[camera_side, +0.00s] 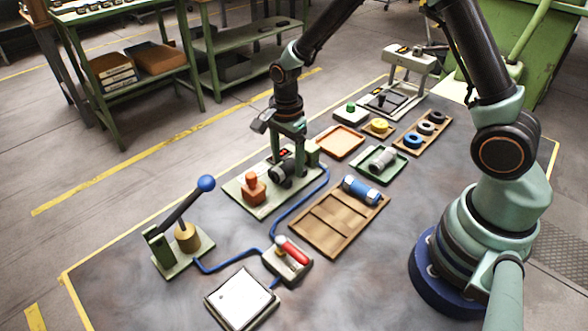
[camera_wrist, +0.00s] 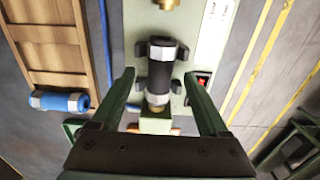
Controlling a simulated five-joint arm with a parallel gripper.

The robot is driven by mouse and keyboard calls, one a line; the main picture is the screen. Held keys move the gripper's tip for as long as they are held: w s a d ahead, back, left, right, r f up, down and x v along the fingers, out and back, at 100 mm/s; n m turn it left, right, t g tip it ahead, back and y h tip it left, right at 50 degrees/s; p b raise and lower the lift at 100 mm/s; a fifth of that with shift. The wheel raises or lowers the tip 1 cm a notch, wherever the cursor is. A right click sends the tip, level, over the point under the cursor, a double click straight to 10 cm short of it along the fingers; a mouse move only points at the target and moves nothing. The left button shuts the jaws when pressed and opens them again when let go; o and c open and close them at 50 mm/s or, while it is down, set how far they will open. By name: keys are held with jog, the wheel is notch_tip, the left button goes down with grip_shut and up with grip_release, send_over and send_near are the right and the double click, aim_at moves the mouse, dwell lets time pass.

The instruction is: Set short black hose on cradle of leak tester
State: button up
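The short black hose (camera_wrist: 161,72), with silver end fittings, lies between dark cradle brackets (camera_wrist: 140,83) on the pale green leak tester (camera_wrist: 196,48). The tester (camera_side: 243,207) also shows in the side view, with an orange-red knob. There, the hose (camera_side: 279,174) is partly hidden by my gripper. My gripper (camera_wrist: 160,76) is open, with one finger on each side of the hose and a visible gap to it on both sides. In the side view my gripper (camera_side: 287,147) points down over the tester.
A blue hose (camera_side: 361,190) lies in a divided wooden tray (camera_side: 330,232). A grey hose (camera_side: 382,158) sits in a green tray (camera_side: 366,170). A blue-knobbed lever press (camera_side: 180,225) and a red-handled valve (camera_side: 292,255) stand nearer the front, joined by blue tubing.

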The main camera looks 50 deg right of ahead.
notch_tip(320, 180, up, 12)
jog(key=f, duration=0.1)
jog(key=s+d+r+n+t, duration=0.3)
jog(key=s+r+n, duration=0.7)
jog(key=n, duration=0.8)
jog(key=s+t, duration=0.2)
jog(key=shift+s+r+t, duration=0.25)
jog(key=shift+r+t, duration=0.05)
jog(key=shift+r, duration=0.05)
